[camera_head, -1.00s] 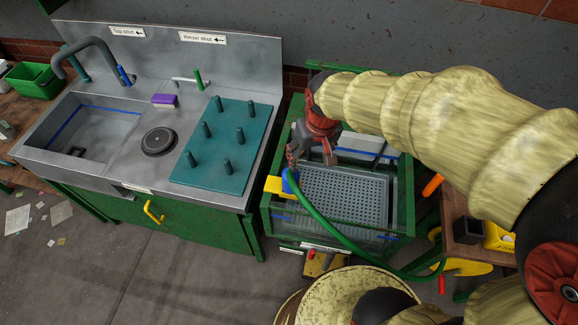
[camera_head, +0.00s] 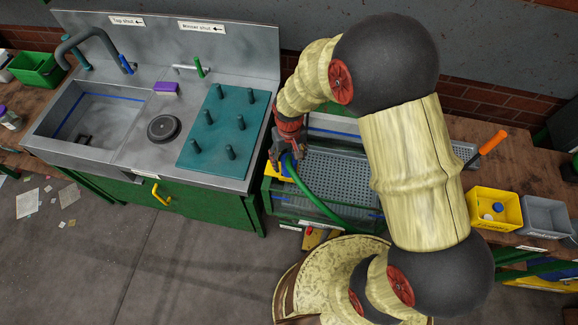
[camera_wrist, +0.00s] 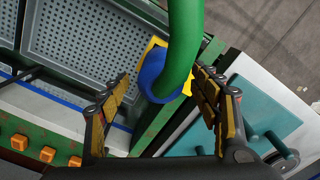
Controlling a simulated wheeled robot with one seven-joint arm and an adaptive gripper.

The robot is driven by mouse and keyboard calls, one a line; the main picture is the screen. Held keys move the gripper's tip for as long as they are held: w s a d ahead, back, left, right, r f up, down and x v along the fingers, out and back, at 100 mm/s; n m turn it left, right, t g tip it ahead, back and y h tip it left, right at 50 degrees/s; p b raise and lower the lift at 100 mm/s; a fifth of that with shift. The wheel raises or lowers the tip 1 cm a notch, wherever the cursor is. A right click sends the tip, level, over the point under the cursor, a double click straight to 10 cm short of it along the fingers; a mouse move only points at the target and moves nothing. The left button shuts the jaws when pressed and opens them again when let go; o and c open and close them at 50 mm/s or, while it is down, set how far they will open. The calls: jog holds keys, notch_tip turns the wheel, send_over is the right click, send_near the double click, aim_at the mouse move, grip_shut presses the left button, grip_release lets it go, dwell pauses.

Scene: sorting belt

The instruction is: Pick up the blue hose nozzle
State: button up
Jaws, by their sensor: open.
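The blue hose nozzle (camera_wrist: 155,76) shows in the wrist view at the end of a thick green hose (camera_wrist: 185,40). It sits at a yellow holder (camera_wrist: 187,88) on the edge of the green-framed basin. My gripper (camera_wrist: 162,82) is open, with one finger on each side of the nozzle and a visible gap to both. In the head view my gripper (camera_head: 283,157) is over the basin's left edge and hides most of the nozzle. The green hose (camera_head: 310,190) runs from there down to the right.
The perforated basin (camera_head: 340,178) lies right of my gripper. A steel sink unit (camera_head: 130,140) with a teal peg board (camera_head: 212,165) stands to the left. A yellow bin (camera_head: 480,225) and a grey bin (camera_head: 545,230) stand on the wooden bench at right.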

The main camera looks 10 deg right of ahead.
notch_tip(320, 180, down, 3)
jog(key=shift+f, duration=0.15)
jog(key=shift+s, duration=0.1)
jog(key=c, duration=0.3)
jog(key=c, duration=1.1)
jog(key=shift+c, duration=0.4)
notch_tip(320, 180, up, 10)
jog(key=shift+r+p, duration=0.1)
jog(key=shift+p, duration=0.2)
